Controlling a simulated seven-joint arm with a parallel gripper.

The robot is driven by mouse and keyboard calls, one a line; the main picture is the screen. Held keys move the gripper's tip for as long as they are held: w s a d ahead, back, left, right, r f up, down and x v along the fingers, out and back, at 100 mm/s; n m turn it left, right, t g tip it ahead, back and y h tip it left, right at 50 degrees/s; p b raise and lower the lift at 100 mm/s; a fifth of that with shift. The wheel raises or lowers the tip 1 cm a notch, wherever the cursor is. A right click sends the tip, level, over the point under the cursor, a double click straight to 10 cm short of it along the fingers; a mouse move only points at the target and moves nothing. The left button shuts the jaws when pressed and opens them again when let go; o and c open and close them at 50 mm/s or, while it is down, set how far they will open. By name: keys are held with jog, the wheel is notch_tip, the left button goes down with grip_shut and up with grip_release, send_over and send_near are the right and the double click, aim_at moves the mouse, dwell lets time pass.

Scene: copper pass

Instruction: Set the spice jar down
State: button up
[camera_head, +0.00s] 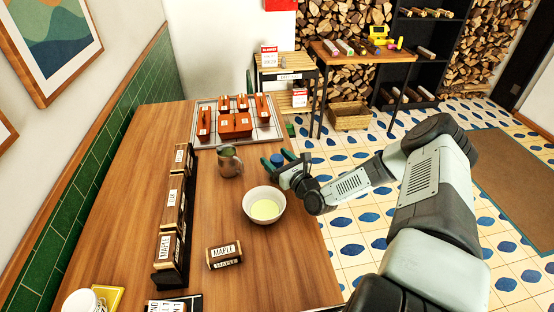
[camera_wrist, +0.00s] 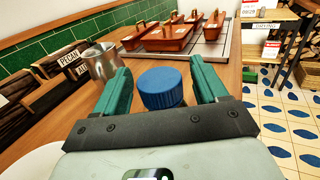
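The spice jar with a ridged blue cap (camera_wrist: 162,88) is between the two green fingers of my gripper (camera_wrist: 166,82) in the wrist view. A narrow gap shows on each side of the cap, so the fingers are open around it. The body of the jar is mostly hidden behind the gripper. In the head view the blue cap (camera_head: 277,159) shows between the fingertips of my gripper (camera_head: 279,158), at the right edge of the wooden table (camera_head: 205,285). I cannot tell whether its base touches the table.
A white bowl (camera_head: 264,205) with pale yellow contents stands close in front of my gripper. A metal pitcher (camera_head: 229,161) stands to the left. A tray (camera_head: 262,133) of copper pans lies beyond. Labelled wooden blocks (camera_head: 171,222) line the left side; one block (camera_head: 224,255) lies nearer.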

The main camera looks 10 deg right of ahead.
jog(key=shift+r, duration=0.15)
jog(key=v, duration=1.2)
